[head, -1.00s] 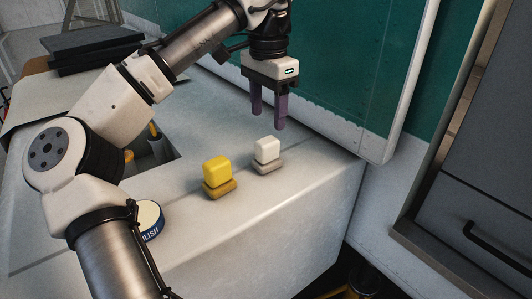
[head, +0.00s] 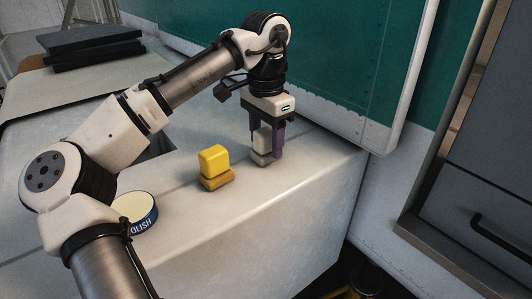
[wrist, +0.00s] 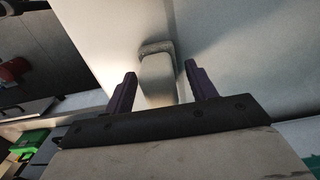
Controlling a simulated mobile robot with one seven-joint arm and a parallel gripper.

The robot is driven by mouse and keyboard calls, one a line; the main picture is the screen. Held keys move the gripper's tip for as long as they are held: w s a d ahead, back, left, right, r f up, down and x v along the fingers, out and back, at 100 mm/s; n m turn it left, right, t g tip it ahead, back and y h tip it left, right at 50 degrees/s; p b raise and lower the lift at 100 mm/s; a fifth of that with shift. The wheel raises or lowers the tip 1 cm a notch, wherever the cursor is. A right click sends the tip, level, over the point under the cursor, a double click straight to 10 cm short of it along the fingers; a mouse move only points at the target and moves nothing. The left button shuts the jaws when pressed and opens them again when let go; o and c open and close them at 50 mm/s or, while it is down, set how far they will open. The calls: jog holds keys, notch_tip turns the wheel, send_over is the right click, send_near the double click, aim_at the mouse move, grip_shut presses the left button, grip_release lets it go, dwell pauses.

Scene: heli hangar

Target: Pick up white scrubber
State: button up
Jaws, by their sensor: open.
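The white scrubber (head: 262,143) stands on the pale worktop near its right end, with a white upper block on a grey-brown base. It also shows in the wrist view (wrist: 158,75), between the two purple fingers. My gripper (head: 265,150) points down around the scrubber, one finger on each side. In the wrist view my gripper (wrist: 159,80) is open, with a visible gap on each side of the scrubber. In the head view the fingers hide part of the scrubber's sides.
A yellow scrubber (head: 215,167) stands just left of the white one. A round polish tin (head: 136,211) sits further left by my arm. The green wall panel (head: 340,60) rises close behind my gripper. The worktop's front edge is near.

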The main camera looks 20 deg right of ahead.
aim_at(266, 130)
jog(key=shift+r, duration=0.1)
jog(key=c, duration=1.1)
jog(key=shift+o, duration=0.2)
notch_tip(266, 130, up, 10)
jog(key=shift+o, duration=1.4)
jog(key=shift+c, duration=1)
